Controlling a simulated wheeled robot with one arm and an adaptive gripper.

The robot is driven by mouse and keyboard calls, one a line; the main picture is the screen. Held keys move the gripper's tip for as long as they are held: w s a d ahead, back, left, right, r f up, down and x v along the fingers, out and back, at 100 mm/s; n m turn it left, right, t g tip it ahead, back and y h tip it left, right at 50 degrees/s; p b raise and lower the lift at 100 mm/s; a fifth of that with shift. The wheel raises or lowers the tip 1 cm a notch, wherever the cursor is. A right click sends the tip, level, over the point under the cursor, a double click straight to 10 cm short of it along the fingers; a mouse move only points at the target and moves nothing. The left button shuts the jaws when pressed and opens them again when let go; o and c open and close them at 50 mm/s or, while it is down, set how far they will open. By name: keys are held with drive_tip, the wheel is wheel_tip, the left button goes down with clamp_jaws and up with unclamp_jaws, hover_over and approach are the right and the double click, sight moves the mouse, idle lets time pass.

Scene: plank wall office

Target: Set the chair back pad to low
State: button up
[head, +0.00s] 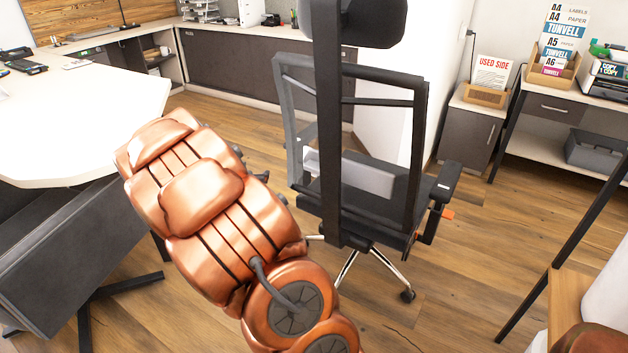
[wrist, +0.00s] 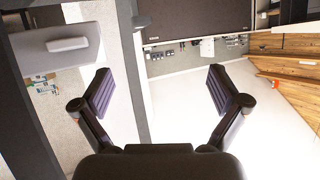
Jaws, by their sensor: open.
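The office chair (head: 345,85) stands right of centre in the head view, with a dark open back frame, a thick upright bar and a headrest. Its light grey back pad (head: 368,177) sits low in the frame, just above the seat, partly hidden by the upright bar. In the wrist view a light grey panel with a raised block, apparently the back pad (wrist: 42,58), shows at upper left. My gripper (wrist: 160,91) is open and empty, its fingers wide apart, with the panel left of them. In the head view my copper arm hides most of the gripper, left of the chair.
A white desk (head: 85,110) stands at the left. Dark cabinets (head: 238,68) line the back wall. A small cabinet (head: 470,138) and shelving with paper boxes stand at right. Wooden floor (head: 465,235) is free right of the chair.

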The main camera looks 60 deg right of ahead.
sight(312, 169)
drive_tip(key=s+d+f+m+g+h+b, duration=0.4)
drive_tip(key=s+d+f+g+h+b, duration=0.15)
drive_tip(key=s+d, duration=0.5)
drive_tip(key=shift+h, duration=0.25)
drive_tip(key=shift+w+d, duration=0.15)
drive_tip(key=shift+d, duration=1.95)
drive_tip(key=shift+w+d, duration=0.15)
drive_tip(key=shift+d, duration=1.95)
drive_tip(key=c, duration=1.7)
drive_tip(key=shift+d+f+b, duration=0.1)
drive_tip(key=shift+f+b, duration=0.2)
drive_tip(key=shift+f, duration=2.15)
drive_tip(key=o, duration=1.4)
drive_tip(key=shift+f, duration=0.1)
drive_tip(key=o, duration=0.3)
